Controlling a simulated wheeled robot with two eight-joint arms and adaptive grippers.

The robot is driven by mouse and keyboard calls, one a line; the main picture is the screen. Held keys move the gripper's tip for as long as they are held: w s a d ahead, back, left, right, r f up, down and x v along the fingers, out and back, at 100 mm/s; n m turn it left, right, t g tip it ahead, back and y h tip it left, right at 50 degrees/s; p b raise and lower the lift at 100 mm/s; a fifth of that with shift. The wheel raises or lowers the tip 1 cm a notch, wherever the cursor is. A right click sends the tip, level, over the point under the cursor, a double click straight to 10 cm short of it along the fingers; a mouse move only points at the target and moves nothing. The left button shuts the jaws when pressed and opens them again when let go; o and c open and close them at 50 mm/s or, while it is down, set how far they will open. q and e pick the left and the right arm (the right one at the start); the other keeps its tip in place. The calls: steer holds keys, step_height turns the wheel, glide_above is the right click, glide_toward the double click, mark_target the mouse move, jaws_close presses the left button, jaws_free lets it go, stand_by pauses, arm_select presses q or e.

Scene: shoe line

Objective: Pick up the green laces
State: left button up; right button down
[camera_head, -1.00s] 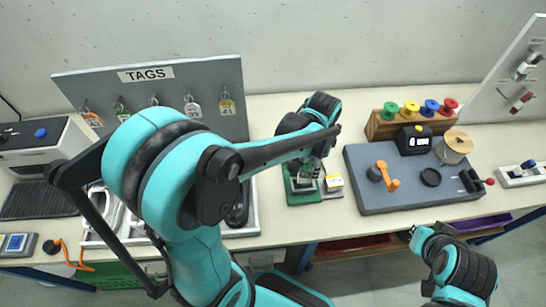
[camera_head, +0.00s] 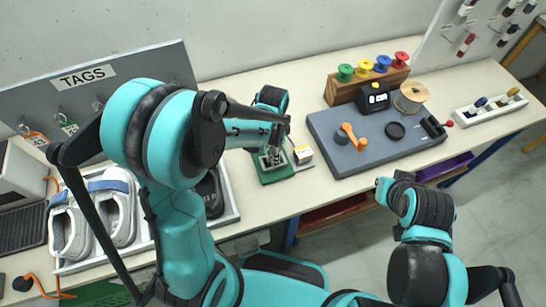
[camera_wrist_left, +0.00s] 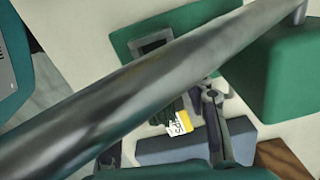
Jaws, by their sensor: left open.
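In the wrist view a small bundle of dark green laces (camera_wrist_left: 172,106) shows below a grey metal bar that crosses the picture. A yellow and white label (camera_wrist_left: 182,122) lies against it. A dark gripper finger (camera_wrist_left: 214,110) stands just right of the label; I cannot tell whether it touches. In the head view my left gripper (camera_head: 272,152) is open and low over the green-based fixture (camera_head: 275,175). The laces cannot be made out there.
A grey board (camera_head: 350,165) with an orange crank and a rack of coloured spools (camera_head: 340,92) stand further right. A tray with white shoes (camera_head: 112,205) is at left. The bench front between tray and board is fairly clear.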

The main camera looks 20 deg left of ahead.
arm_select(q)
jaws_close()
steer(key=shift+r, duration=0.55)
steer(key=r+p, duration=0.1)
steer(key=r, duration=0.1)
steer(key=d+r+p, duration=0.1)
steer(key=shift+r, duration=0.4)
steer(key=d+r+p, duration=0.1)
steer(key=d+r, duration=0.2)
steer(key=d, duration=0.2)
steer(key=w+d+r, duration=0.1)
steer(key=d+r, duration=0.2)
steer(key=d, duration=0.2)
steer(key=shift+d+p, duration=0.4)
